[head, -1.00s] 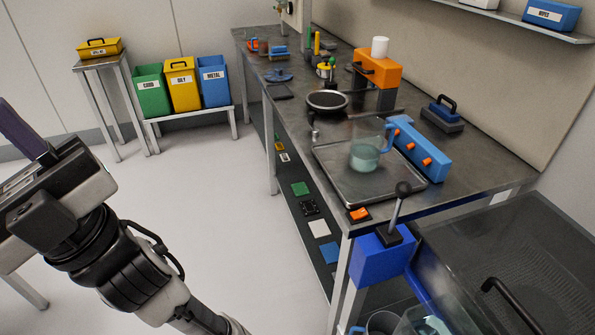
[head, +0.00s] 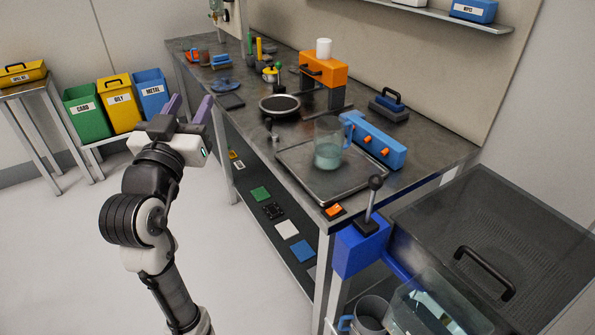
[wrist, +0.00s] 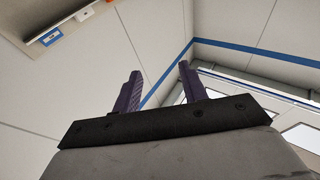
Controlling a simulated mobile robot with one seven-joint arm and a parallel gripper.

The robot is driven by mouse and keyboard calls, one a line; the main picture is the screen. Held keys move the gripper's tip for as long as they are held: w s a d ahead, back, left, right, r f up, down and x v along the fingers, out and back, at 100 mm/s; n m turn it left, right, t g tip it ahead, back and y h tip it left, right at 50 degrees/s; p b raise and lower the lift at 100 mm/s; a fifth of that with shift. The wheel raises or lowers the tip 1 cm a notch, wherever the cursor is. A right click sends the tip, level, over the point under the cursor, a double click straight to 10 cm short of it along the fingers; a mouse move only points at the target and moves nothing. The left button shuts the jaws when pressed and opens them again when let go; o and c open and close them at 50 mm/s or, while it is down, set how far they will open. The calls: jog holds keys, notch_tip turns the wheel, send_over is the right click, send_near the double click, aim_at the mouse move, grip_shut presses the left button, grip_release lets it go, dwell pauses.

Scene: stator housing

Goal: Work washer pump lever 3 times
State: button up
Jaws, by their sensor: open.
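The washer pump lever (head: 371,203) is a thin grey rod with a dark round knob. It stands nearly upright, leaning slightly right, on a blue box (head: 361,248) at the bench's front corner. My gripper (head: 188,106) is raised at the left of the head view, well left of the lever and apart from it. Its two purple fingers are spread and empty. The wrist view shows the same fingers (wrist: 160,88) open against the wall and ceiling, with no lever in sight.
A metal tray (head: 348,188) on the bench holds a clear jug (head: 329,145). A blue block with orange knobs (head: 375,142) lies behind it. A lidded washer basin (head: 510,240) with a black handle is right of the lever. Open floor (head: 235,270) lies between my arm and the bench.

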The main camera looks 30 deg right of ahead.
jog(key=s+d+f+m+g+h, duration=0.2)
jog(key=d+f+g, duration=0.15)
jog(key=d, duration=0.35)
jog(key=s+d+f+m+g+h, duration=0.1)
jog(key=s+d+f+m+g, duration=0.1)
jog(key=d+m+g, duration=0.3)
jog(key=m+g+y, duration=0.2)
jog(key=m+g, duration=0.1)
jog(key=g, duration=0.5)
send_near(374, 177)
jog(key=shift+h, duration=0.3)
jog(key=shift+f+b+x, duration=0.2)
jog(key=shift+b+x, duration=0.8)
jog(key=shift+x, duration=3.45)
jog(key=shift+d+f, duration=0.1)
jog(key=shift+c, duration=0.3)
